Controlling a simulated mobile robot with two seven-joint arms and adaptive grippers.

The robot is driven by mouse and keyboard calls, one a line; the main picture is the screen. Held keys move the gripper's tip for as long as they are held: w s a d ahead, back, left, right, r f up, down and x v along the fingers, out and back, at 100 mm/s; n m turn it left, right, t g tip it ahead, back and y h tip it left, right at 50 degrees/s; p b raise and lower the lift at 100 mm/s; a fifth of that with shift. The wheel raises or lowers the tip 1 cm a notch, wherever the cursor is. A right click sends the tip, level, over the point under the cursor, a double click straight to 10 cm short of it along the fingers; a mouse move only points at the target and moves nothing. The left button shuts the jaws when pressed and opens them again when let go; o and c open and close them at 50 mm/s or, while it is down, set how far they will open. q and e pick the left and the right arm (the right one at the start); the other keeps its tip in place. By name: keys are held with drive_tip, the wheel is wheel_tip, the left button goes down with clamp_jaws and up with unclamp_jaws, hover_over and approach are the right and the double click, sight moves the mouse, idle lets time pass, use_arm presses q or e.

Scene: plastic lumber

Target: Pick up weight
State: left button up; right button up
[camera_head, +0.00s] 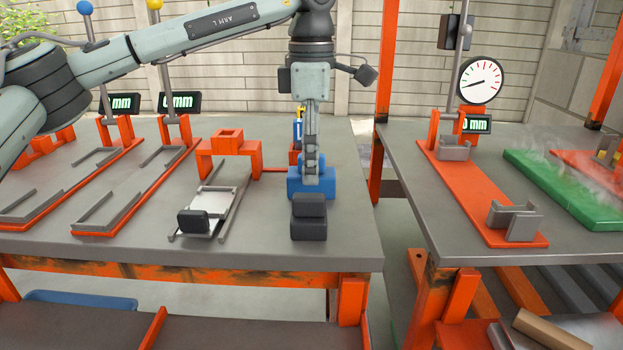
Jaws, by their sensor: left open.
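Two dark grey blocks that look like weights, an upper one (309,206) and a lower one (308,229), sit stacked near the front edge of the left table. Another dark block (193,222) lies on a small silver plate between rails, to their left. My left gripper (311,180) points straight down just behind the stacked blocks in the picture, in front of a blue block (328,184). It is open, seen edge-on, and nothing shows held in it. I cannot tell whether its tips touch the blue block. My right gripper is not in view.
The left table (265,245) has an orange frame stand (229,150) and orange rail fixtures at left. Past a gap, the right table (425,200) carries an orange plate with grey brackets (516,222), a dial gauge (481,80) and a green slab (560,185).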

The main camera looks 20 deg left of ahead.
use_arm(q)
clamp_jaws()
drive_tip(key=shift+r, duration=0.15)
idle(0.5)
